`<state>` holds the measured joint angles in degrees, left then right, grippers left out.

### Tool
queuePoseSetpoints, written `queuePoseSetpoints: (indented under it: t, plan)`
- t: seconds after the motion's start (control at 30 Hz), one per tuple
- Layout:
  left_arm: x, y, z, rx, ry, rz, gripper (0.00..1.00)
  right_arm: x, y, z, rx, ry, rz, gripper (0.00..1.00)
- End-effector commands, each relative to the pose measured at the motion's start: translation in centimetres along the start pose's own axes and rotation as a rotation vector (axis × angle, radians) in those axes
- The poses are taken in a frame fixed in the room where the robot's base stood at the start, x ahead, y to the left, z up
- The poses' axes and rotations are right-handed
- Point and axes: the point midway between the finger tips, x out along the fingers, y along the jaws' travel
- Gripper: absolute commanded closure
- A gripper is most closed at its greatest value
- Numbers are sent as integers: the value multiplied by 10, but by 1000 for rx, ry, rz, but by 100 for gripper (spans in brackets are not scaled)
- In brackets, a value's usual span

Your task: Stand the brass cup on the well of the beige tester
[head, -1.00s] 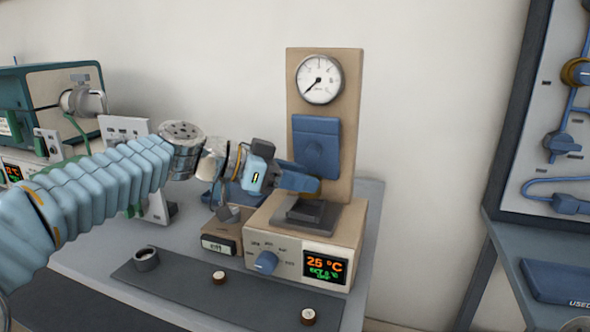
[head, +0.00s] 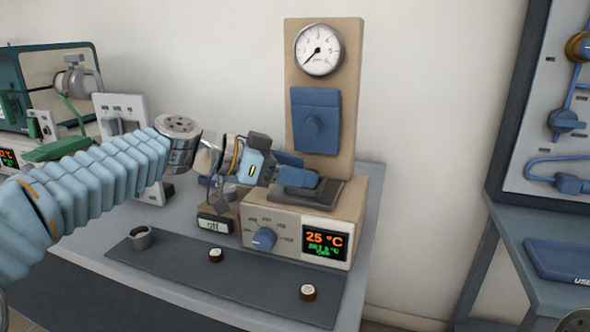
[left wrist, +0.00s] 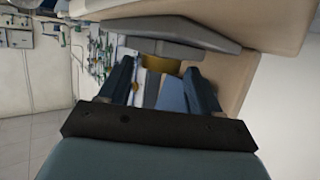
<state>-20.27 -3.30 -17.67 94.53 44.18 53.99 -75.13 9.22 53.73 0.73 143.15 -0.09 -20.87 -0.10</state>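The beige tester (head: 354,205) stands on the bench, with a dark grey well plate (head: 325,190) on top of its base. My left gripper (head: 301,171) is low over this plate, its fingers coming in from the left. In the left wrist view the brass cup (left wrist: 158,67) sits between the spread fingertips (left wrist: 160,72), with its end against the grey plate (left wrist: 180,48). Small gaps show between the cup and both fingers, so the gripper is open around it. In the head view the near finger hides the cup. My right gripper is not in view.
A dark mat (head: 190,275) in front holds a grey ring-shaped cup (head: 141,238) and two small brown-rimmed pieces. The tester's back panel (head: 342,90), with gauge and blue block, rises behind the plate. A small display box (head: 215,224) stands left of the tester.

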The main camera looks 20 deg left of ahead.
Motion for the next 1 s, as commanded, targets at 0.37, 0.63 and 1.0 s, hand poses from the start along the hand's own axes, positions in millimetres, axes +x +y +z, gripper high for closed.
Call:
queuePoseSetpoints:
  t: [0.37,0.63,1.0]
  plan:
    - [-3,0,0,0,0,-1,28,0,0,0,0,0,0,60]
    - [-51,-1,0,0,3,-5,28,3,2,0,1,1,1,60]
    - [-127,0,0,0,1,-2,28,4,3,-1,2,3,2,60]
